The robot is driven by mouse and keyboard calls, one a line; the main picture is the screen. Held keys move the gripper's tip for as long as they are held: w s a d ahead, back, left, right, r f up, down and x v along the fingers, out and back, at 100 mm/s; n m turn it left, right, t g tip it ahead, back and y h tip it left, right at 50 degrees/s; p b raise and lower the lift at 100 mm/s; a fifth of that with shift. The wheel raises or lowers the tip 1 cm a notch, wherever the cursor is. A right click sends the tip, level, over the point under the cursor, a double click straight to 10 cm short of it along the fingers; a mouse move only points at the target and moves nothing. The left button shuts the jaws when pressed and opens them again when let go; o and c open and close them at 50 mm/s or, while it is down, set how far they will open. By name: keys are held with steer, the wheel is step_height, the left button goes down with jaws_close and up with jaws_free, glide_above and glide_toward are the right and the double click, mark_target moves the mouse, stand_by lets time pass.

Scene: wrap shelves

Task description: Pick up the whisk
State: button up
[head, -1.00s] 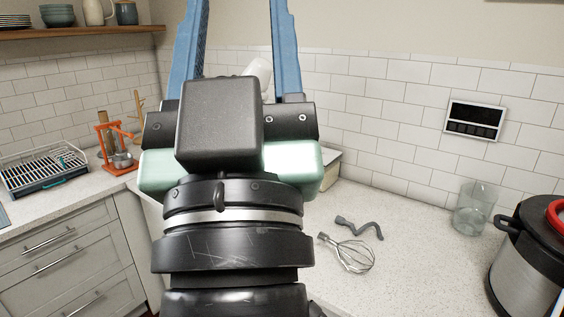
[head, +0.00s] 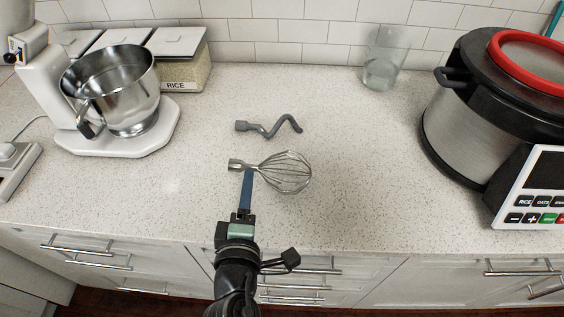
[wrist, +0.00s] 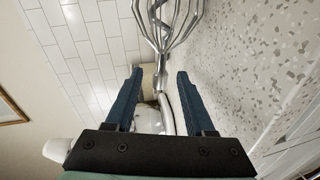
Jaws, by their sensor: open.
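The whisk (head: 286,173) lies on the speckled counter, its wire head to the right and its short grey hub to the left. My gripper (head: 249,173) reaches in from the front edge, its blue fingers at the whisk's hub end, low over the counter. In the wrist view the whisk (wrist: 167,28) has its wires at the top, and its stem runs down into the gap between the open fingers (wrist: 158,76). The fingers are apart and not closed on it. In the head view the fingers overlap, so only one shows clearly.
A grey dough hook (head: 268,128) lies just behind the whisk. A white stand mixer (head: 120,140) and a rice container (head: 182,75) stand at left. A glass jar (head: 382,70) is at the back, and a large cooker (head: 455,125) at right.

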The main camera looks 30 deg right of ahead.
mark_target(250, 165)
steer(key=x, duration=1)
steer(key=shift+w+f+p, duration=0.15)
steer(key=shift+f+p, duration=0.1)
steer(key=shift+p, duration=0.05)
jaws_close()
stand_by(1.0)
